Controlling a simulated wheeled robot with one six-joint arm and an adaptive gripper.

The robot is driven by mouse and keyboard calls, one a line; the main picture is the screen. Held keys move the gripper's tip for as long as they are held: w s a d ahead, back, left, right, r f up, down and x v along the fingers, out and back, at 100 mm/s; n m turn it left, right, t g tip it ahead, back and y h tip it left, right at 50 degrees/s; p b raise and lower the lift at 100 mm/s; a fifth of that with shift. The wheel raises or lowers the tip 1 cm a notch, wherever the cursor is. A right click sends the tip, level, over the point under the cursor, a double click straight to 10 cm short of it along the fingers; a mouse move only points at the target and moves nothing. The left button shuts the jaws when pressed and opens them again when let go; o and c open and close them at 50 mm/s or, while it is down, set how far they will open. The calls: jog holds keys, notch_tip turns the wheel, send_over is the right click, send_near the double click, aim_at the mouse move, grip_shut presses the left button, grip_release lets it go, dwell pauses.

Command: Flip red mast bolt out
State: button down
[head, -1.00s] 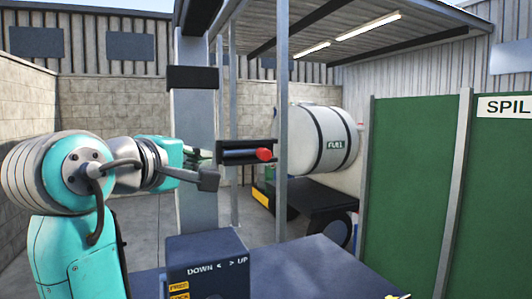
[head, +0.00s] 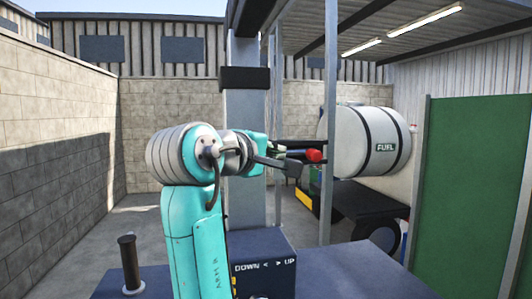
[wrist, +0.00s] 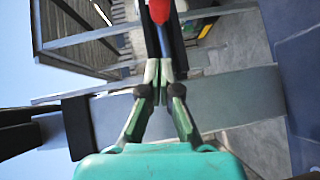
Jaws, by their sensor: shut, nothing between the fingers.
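The red mast bolt (head: 314,155) shows as a rounded red knob beside a dark bracket (head: 303,142) on the grey mast (head: 246,110). In the wrist view the red knob (wrist: 159,11) is at the top edge, with a thin shank below it between dark rails. My gripper (wrist: 158,68) is shut and empty, its fingertips close together and pointing along the shank towards the knob. In the head view my gripper (head: 289,154) is just left of the knob, partly hidden by my wrist parts. I cannot tell whether the fingertips touch the shank or bracket.
A dark box marked DOWN and UP (head: 265,283) stands below the mast. A thin post (head: 329,190) stands just right of the bolt. A white fuel tank (head: 360,140) is behind it, and a green panel (head: 470,185) is at right. A handle (head: 129,262) stands at front left.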

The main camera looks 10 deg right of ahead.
aim_at(307, 154)
jog(key=shift+w+d+f, duration=0.15)
jog(key=shift+w+d, duration=0.3)
jog(key=shift+d, duration=0.55)
jog(key=shift+w+d+f, duration=0.2)
jog(key=shift+w+d, duration=0.25)
jog(key=shift+d, duration=0.6)
jog(key=shift+w+d+f, duration=0.15)
jog(key=shift+w+d, duration=0.3)
jog(key=shift+d, duration=0.55)
jog(key=shift+w+d, duration=0.1)
jog(key=shift+d, duration=2.35)
